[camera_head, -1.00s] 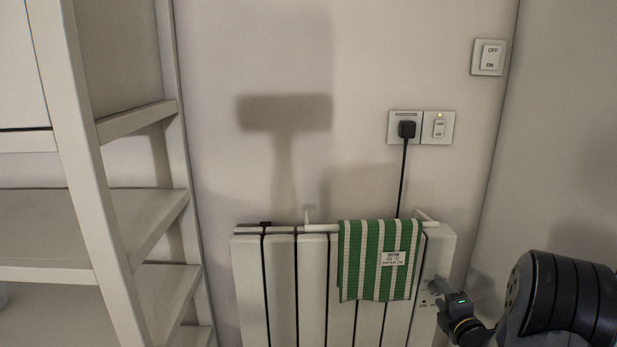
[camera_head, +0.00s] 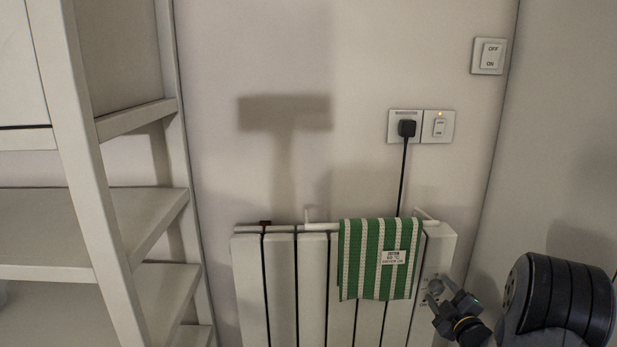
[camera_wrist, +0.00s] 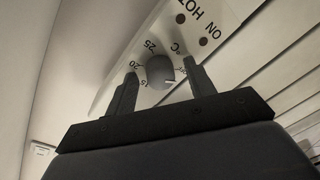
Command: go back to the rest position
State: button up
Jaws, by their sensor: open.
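My gripper (camera_head: 436,293) is at the lower right in the head view, close to the right end of the white radiator (camera_head: 312,290). In the wrist view my gripper (camera_wrist: 160,92) is open, with its two dark fingers apart. A grey dial knob (camera_wrist: 160,70) shows between and beyond the fingertips, on a white panel with temperature numbers around it. The fingers do not appear closed on the knob. Whether they touch it I cannot tell.
A green-and-white striped towel (camera_head: 378,262) hangs on the rail left of my gripper. A black plug (camera_head: 407,128) with a cord sits in the wall socket above. White shelving (camera_head: 150,220) stands at the left. A wall switch (camera_head: 488,56) is at the upper right.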

jog(key=m, duration=0.7)
jog(key=shift+f+m+t, duration=0.1)
jog(key=shift+m+t, duration=0.2)
jog(key=m, duration=0.4)
jog(key=shift+a+m+t+h, duration=0.1)
jog(key=shift+m+t+h, duration=0.2)
jog(key=shift+m, duration=1.5)
jog(key=shift+f, duration=0.1)
